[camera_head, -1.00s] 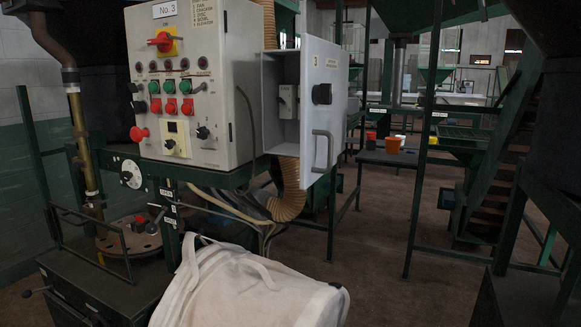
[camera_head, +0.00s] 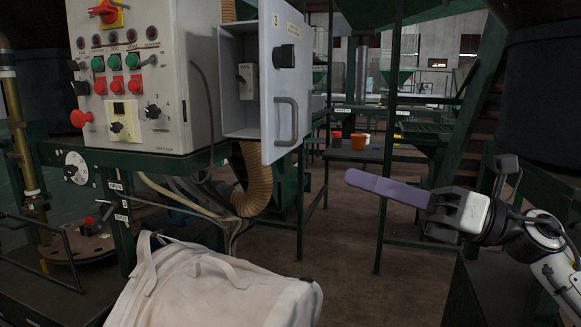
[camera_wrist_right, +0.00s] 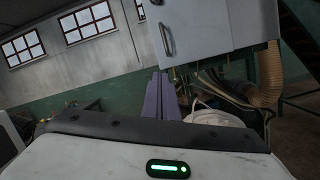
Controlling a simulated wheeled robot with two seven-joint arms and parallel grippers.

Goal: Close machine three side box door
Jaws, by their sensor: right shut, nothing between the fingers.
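The side box door (camera_head: 286,85) is a light grey panel marked 3, with a dark latch and a grey pull handle (camera_head: 286,122). It stands open, swung out from the side box (camera_head: 239,80) on the right of the machine's control cabinet (camera_head: 150,70). In the right wrist view the grey box (camera_wrist_right: 205,30) with a handle (camera_wrist_right: 166,39) shows above the fingers. My right gripper (camera_head: 352,177) has long purple fingers, shut together and empty. It points left, to the right of the door and apart from it. My left gripper is not in view.
A ribbed tan hose (camera_head: 255,185) drops beneath the side box. Floor right of the bag looks free.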

